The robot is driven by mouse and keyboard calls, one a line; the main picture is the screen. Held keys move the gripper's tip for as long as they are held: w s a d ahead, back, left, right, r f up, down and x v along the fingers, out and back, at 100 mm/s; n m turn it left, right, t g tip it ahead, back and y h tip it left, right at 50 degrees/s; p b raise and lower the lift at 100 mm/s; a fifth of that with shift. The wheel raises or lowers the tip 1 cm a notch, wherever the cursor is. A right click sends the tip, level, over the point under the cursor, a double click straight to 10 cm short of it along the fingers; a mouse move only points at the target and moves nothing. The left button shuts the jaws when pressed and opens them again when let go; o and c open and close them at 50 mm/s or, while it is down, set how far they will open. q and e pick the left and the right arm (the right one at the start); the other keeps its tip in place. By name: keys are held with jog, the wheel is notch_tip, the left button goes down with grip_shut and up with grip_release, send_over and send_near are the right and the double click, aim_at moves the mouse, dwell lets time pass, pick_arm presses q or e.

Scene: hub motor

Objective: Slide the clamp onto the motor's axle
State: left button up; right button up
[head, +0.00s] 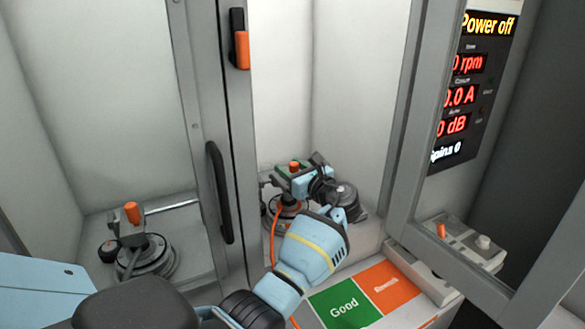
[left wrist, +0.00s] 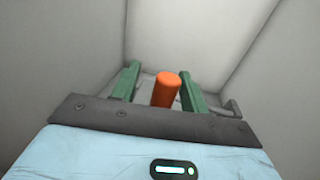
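My left gripper (head: 291,174) reaches into the right bay of a grey cabinet. In the left wrist view, its two green fingers (left wrist: 160,82) are open, one on each side of an upright orange handle (left wrist: 166,90). A small gap shows at the left finger; I cannot tell whether the right one touches. The handle also shows in the head view (head: 294,166), above a dark round base (head: 288,206) with an orange cable. I cannot tell which part is the clamp; the axle is hidden behind my gripper and wrist. My right gripper is not in view.
A similar dark round unit (head: 148,262) with an orange knob (head: 132,212) sits in the left bay. A door frame with a black handle (head: 219,192) divides the bays. Green "Good" (head: 344,306) and orange (head: 388,286) pads lie in front. A display (head: 470,90) reads "Power off".

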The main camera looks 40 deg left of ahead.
pick_arm(q)
jog(key=shift+w, duration=0.1)
jog(key=shift+d, duration=0.55)
jog(key=v, duration=0.7)
